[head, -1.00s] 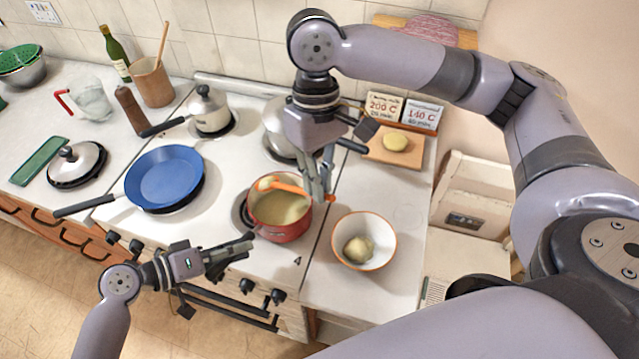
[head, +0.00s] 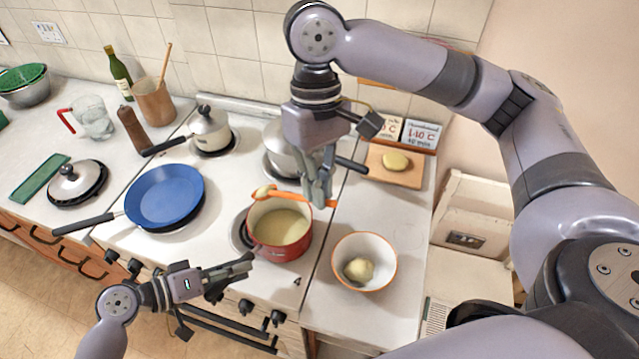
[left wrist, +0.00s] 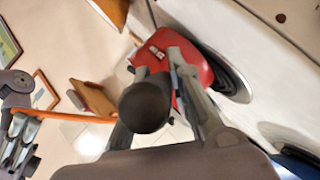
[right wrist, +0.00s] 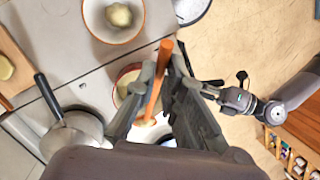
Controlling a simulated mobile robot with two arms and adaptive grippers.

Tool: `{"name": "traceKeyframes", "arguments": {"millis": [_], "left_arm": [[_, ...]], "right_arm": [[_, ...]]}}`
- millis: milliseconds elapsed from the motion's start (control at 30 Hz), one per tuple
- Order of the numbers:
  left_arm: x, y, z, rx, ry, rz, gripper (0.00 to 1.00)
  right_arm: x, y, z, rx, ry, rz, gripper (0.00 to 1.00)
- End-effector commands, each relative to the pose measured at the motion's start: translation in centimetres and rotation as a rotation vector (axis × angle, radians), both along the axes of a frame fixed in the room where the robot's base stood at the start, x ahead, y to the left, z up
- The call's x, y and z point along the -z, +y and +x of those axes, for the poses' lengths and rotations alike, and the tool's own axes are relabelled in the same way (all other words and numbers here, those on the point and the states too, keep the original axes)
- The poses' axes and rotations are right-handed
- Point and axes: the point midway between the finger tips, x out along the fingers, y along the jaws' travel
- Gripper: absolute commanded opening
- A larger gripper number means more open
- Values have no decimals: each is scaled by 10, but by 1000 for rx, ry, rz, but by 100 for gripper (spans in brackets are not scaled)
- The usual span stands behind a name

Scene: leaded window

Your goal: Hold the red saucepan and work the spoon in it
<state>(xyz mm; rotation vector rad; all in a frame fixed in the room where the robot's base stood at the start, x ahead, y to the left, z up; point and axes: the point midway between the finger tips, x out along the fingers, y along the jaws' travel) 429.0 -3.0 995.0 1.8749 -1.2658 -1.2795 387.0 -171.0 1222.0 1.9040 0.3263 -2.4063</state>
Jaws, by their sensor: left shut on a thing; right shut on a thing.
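The red saucepan (head: 281,253) stands on the front right hob of the white cooker, with pale yellow contents. In the left wrist view its red side (left wrist: 150,58) lies beyond a dark rounded handle end (left wrist: 145,107). My left gripper (head: 248,264) is at the front left of the pan, shut on that handle, which the fingers mostly hide in the head view. My right gripper (head: 321,203) is above the pan's right rim, shut on the orange spoon (head: 291,196). The spoon lies nearly level across the far rim, its pale head at the back left. I cannot tell whether it touches the pan.
A white bowl (head: 342,278) with a pale lump stands right of the pan. A blue frying pan (head: 165,197) and a small lidded pan (head: 208,131) are left. Worktop right of the bowl is clear.

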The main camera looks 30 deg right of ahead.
Motion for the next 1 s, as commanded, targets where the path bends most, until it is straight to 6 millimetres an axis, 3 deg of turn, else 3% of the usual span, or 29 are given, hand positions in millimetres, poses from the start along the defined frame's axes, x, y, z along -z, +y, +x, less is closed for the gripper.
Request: {"name": "traceKeyframes", "arguments": {"millis": [300, 433, 733, 1000], "left_arm": [[-2, 0, 1, -2, -3, -3, 0], [-2, 0, 1, -2, -3, -3, 0], [-2, 0, 1, -1, -3, -3, 0], [-2, -1, 0, 0, -2, -3, 0]], "right_arm": [[1, -1, 0, -1, -1, 0, 0], [7, -16, -4, -17, -7, 1, 0], [39, -99, -38, -153, -57, 12, 0], [49, -165, -82, -317, -103, 36, 0]]}}
